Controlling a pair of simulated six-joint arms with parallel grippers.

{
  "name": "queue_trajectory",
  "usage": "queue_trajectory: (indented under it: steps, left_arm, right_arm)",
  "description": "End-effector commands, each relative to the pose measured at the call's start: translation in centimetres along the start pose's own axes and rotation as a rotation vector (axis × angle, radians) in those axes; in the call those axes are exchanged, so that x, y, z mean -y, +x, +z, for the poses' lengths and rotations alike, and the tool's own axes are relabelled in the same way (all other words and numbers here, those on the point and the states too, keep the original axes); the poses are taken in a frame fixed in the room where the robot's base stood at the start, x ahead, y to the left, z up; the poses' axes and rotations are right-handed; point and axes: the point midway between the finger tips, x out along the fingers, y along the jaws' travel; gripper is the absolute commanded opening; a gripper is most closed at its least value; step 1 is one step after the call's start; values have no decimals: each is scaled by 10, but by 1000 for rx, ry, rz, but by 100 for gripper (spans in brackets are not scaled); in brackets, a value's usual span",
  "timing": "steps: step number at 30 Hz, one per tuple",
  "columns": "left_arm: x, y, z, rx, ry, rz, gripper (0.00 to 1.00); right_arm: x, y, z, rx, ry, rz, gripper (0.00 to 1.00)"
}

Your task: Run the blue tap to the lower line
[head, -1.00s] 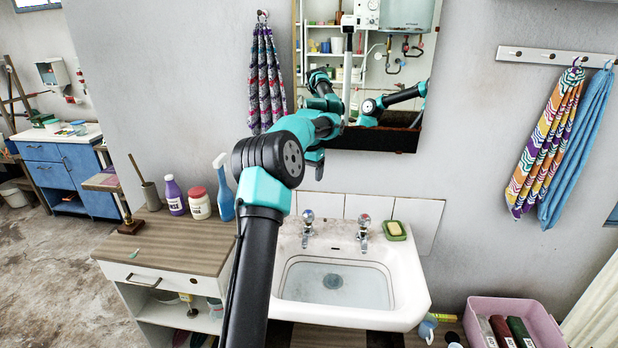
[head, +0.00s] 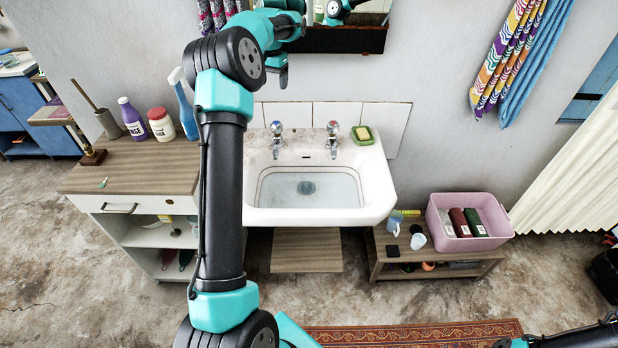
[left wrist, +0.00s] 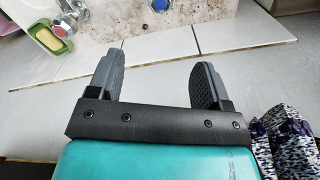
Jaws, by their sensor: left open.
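The blue tap (head: 277,137) is the left one of two taps on the white washbasin (head: 379,185). It also shows at the top of the left wrist view (left wrist: 159,5). The red tap (head: 332,138) stands to its right. My right gripper is out of view.
A green soap dish (head: 363,135) sits at the basin's right back corner. A blue spray bottle (head: 184,106) and other bottles stand on the wooden counter (head: 140,168) at left. A mirror (head: 335,38) hangs above. A pink crate (head: 488,242) sits on a low bench at right.

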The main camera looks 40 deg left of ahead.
Motion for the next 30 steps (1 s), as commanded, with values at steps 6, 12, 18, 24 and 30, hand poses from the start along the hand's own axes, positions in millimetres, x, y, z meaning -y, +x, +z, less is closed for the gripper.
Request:
queue_trajectory:
  steps: [6,12,18,24,30]
  left_arm:
    - [1,1,3,-22,0,-2,72]
    - [5,4,19,-124,-2,-7,72]
    - [4,10,47,-272,-9,-7,72]
    - [0,13,69,-373,-14,-4,72]
    - [-1,14,72,-395,-16,-3,72]
  right_arm:
    - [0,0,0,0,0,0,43]
    - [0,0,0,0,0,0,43]
    - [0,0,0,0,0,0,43]
    - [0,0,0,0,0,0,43]
    - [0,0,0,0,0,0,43]
